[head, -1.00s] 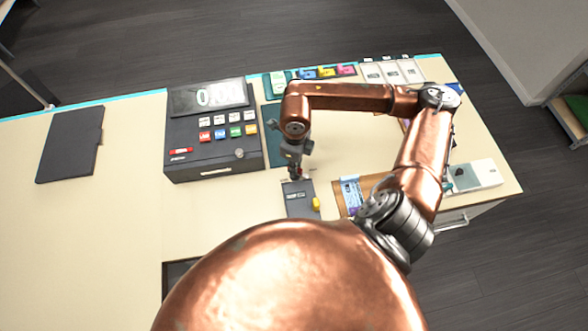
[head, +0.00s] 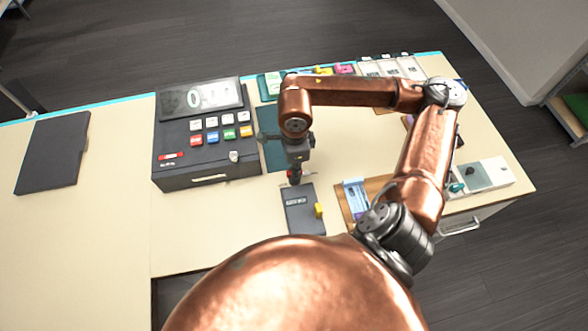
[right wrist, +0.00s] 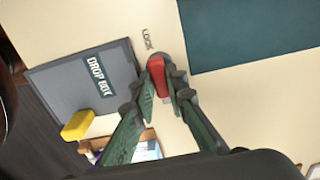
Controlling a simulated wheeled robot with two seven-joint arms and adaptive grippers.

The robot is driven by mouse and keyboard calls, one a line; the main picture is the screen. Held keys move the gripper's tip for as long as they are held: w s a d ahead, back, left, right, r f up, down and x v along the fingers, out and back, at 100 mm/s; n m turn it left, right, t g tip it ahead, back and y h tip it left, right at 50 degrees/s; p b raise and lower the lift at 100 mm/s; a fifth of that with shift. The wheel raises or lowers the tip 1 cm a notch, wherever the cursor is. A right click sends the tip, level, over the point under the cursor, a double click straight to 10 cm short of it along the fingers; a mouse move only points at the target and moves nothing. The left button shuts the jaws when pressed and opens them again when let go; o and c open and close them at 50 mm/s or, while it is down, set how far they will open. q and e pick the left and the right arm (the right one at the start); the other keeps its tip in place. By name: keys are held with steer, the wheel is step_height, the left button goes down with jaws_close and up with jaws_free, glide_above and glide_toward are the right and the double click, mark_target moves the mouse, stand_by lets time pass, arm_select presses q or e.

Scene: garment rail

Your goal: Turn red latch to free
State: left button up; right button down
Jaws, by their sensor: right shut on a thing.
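The red latch (right wrist: 157,74) sits at the top edge of the dark drop box (right wrist: 92,88), beside the printed word LOCK, in the right wrist view. My right gripper (right wrist: 163,92) is shut on the latch, with one finger on each side of it. In the head view my right gripper (head: 294,176) points down at the far edge of the drop box (head: 303,212) and mostly hides the latch. A yellow piece (head: 319,210) is on the box's right side. My left gripper is not in view.
A cash register (head: 205,135) stands left of the gripper. A dark green mat (head: 273,152) lies behind it. A wooden tray (head: 378,186) with banknotes is to the right. The counter's left front area is clear.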

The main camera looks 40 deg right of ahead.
stand_by(0.3)
steer(key=c, duration=1.9)
jaws_free()
steer(key=shift+c, duration=0.2)
step_height(320, 180, up, 12)
